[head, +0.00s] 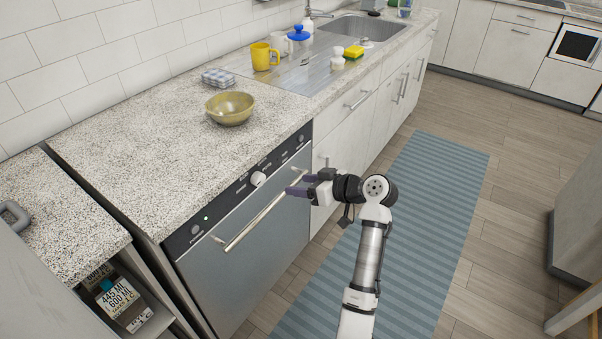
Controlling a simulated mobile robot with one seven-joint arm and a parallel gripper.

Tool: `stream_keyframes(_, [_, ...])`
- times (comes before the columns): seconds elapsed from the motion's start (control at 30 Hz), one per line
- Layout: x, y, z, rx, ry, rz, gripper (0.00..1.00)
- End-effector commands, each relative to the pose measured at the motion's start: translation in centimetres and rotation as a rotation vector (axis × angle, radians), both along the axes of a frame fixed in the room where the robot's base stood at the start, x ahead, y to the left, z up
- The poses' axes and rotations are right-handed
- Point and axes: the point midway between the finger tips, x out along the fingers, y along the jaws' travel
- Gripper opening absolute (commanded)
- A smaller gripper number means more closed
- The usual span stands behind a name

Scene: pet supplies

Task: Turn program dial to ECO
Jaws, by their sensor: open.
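The program dial (258,179) is a round white knob on the black control panel (224,201) along the top of the dishwasher. Small white labels surround it, but they are too small to read, so I cannot tell its setting. The grey dishwasher door (245,262) looks shut, with a long light bar handle (262,212) below the panel. My gripper (294,183) is open and empty. Its purple-tipped fingers point left toward the panel, to the right of the dial and apart from it in the picture.
A green light (206,218) glows on the panel's left part. A brass bowl (230,107) stands on the speckled counter above. Mugs, a yellow sponge (353,52) and a sink (362,29) are further back. A blue striped rug (408,232) covers clear floor at right.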

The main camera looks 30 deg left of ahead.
Motion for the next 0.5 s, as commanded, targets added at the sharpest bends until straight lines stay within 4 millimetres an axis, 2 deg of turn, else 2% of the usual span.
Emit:
stream_keyframes(0.17, [-0.3,1.1,-0.1,-0.01,-0.003,0.027,0.59])
stream_keyframes(0.27, [-0.4,2.4,-0.6,-0.01,0.0,0.026,0.59])
stream_keyframes(0.5, [-0.4,7.1,-2.3,-0.01,-0.001,0.025,0.59])
